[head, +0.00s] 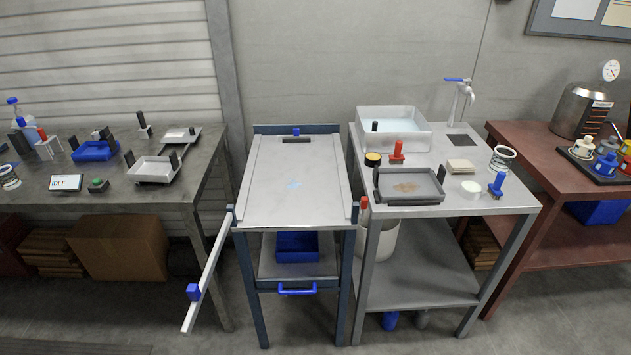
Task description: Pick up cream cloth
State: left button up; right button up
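A small folded cream cloth (461,166) lies flat on the grey metal table (435,211) with the sink, right of centre in the head view. It lies to the right of a dark grey tray (409,199) with a brownish stain and just behind a round white disc (471,186). Nothing covers the cloth. Neither of my grippers shows in the head view.
A blue-handled tool (496,184) and a coiled cylinder (503,158) stand right of the cloth. A red-handled tool (397,152), a yellow-topped black jar (372,159) and a water-filled basin (394,138) are left and behind.

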aim_at(456, 167)
jog(key=i+l, duration=0.15)
jog(key=l, duration=0.15)
jog(key=i+l+u, duration=0.15)
jog(key=l, duration=0.2)
jog(key=i+l, duration=0.15)
jog(key=l, duration=0.15)
jog(key=i+l+u, duration=0.15)
jog(key=l, duration=0.2)
